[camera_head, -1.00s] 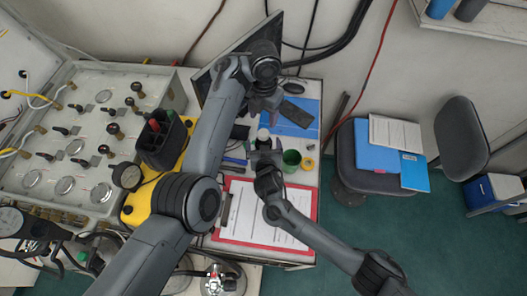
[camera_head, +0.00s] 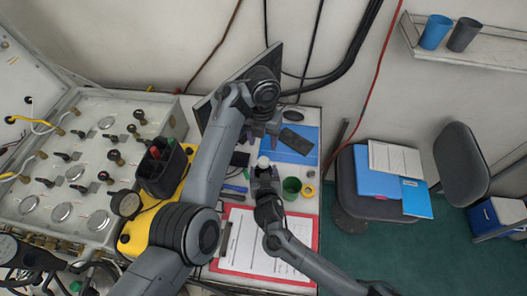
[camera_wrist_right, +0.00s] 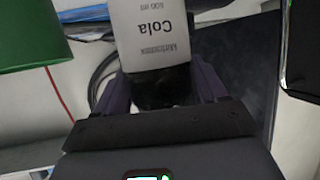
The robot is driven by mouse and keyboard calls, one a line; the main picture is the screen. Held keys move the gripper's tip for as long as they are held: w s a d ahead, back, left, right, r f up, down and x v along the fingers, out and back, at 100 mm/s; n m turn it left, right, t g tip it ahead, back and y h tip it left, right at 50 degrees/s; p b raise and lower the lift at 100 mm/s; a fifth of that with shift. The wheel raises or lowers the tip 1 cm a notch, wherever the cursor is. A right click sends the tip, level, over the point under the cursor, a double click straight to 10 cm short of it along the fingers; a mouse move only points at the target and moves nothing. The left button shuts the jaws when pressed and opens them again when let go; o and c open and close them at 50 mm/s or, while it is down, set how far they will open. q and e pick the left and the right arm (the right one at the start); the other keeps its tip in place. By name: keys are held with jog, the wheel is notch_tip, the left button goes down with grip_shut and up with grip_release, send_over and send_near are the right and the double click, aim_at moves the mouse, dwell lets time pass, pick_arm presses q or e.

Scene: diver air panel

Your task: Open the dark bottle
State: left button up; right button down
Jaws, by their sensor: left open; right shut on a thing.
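The dark bottle (camera_wrist_right: 162,88) is between the fingers of my right gripper (camera_wrist_right: 168,92) in the right wrist view. Its pale label reads "Cola" upside down. In the head view a white cap (camera_head: 263,162) shows at the tips of my right gripper (camera_head: 265,172); most of the bottle is hidden there. My right gripper is shut on the bottle. My left gripper (camera_head: 262,132) is open, with its fingers pointing down. In the picture it is just above the white cap; the exact gap between them is hard to tell.
A green mug (camera_head: 291,187) and a yellow tape roll (camera_head: 308,191) are just right of my right gripper. A red clipboard (camera_head: 314,235) lies in front. A blue folder (camera_head: 305,152) with a dark item (camera_head: 295,139) lies behind. A monitor (camera_head: 203,108) and valve panel (camera_head: 88,145) are left.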

aim_at(264, 161)
pick_arm(q)
jog(key=n, duration=0.7)
jog(key=f+n, duration=0.1)
jog(key=n, duration=0.2)
jog(key=shift+s+n, duration=0.25)
jog(key=shift+n, duration=0.05)
notch_tip(264, 161, down, 6)
jog(key=shift+s, duration=0.1)
jog(key=shift+f, duration=0.95)
